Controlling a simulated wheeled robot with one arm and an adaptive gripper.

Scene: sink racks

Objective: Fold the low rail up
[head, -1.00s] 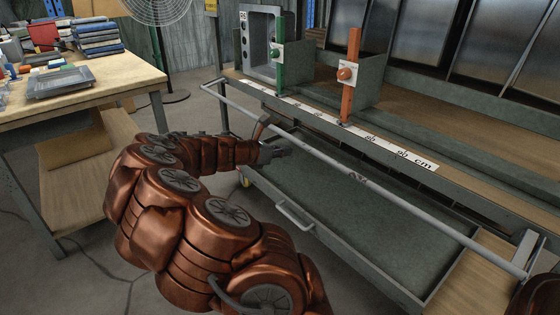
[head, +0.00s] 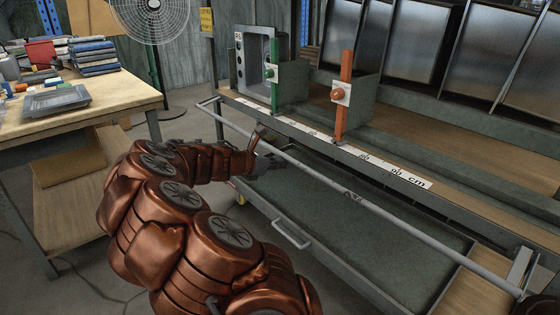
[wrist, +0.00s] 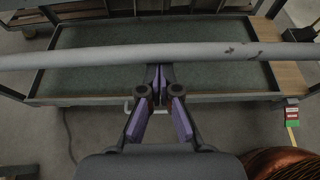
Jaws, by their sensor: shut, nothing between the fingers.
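The low rail (head: 318,175) is a long grey bar in front of the bench. It runs from the upper left to the lower right in the head view. In the wrist view the rail (wrist: 200,54) crosses the whole picture, just beyond my fingertips. My gripper (head: 268,160) is at the rail's left part in the head view, partly hidden by my arm. In the wrist view my gripper (wrist: 157,72) is shut and empty, its tips close to the rail's near side. I cannot tell whether they touch it.
A grey drawer tray (head: 350,215) with a handle (head: 291,234) lies below the rail. The bench carries a white scale (head: 385,168), a green post (head: 275,75) and an orange post (head: 345,95). A cluttered wooden table (head: 90,120) stands at left.

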